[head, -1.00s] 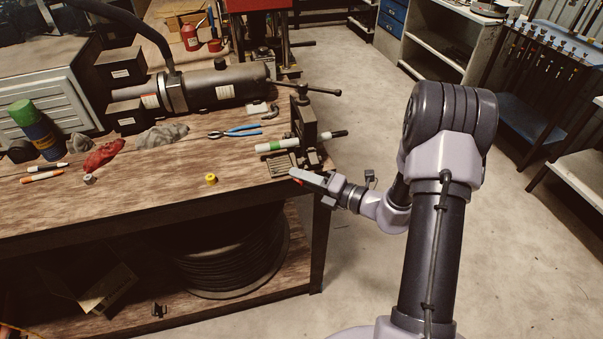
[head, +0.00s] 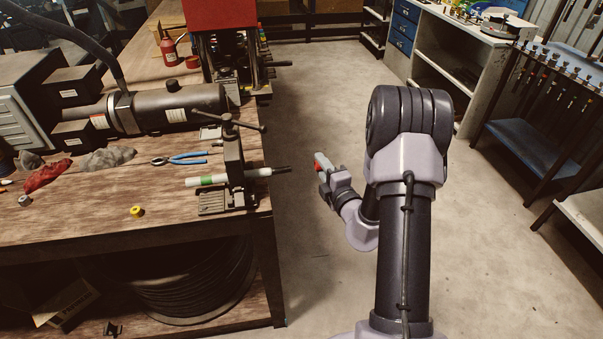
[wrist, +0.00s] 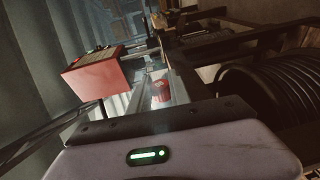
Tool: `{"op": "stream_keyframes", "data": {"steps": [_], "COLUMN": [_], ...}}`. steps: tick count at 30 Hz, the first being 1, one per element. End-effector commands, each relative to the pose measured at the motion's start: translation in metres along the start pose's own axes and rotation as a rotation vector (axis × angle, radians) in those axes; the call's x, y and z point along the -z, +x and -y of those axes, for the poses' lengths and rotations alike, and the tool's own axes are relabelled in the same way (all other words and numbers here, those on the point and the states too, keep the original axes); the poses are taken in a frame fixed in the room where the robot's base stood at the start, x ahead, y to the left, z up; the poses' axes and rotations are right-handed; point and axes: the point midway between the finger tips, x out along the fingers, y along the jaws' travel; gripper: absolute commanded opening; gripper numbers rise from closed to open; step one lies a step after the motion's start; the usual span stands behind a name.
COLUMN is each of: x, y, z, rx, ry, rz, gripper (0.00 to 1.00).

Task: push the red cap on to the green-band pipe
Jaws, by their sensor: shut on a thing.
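The green-band pipe (head: 258,173) lies roughly level through the bench vise (head: 232,160). The wrist view shows the red cap (wrist: 162,93) between the fingers; the pipe is not clear there.
A yellow cap (head: 136,211) and a grey cap (head: 24,201) stand on the wooden bench (head: 100,217). Blue-handled pliers (head: 182,159), a red rag (head: 47,175) and a large dark cylinder (head: 165,106) lie behind. Open floor surrounds my gripper on the right.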

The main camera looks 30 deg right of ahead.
Motion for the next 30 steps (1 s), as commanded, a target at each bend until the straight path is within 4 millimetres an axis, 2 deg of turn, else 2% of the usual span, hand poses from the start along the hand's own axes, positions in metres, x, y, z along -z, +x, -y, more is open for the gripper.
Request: {"op": "stream_keyframes", "data": {"steps": [3, 13, 24, 30], "x": [-0.005, -0.004, 0.04, 0.051], "y": [0.0, -0.001, 0.007, 0.009], "z": [0.0, -0.001, -0.001, -0.001], "rx": [-0.001, -0.006, -0.005, -0.006], "ry": [0.006, 0.007, 0.006, 0.005], "rz": [0.025, 0.023, 0.019, 0.021], "gripper": [0.0, 0.0, 0.0, 0.0]}}
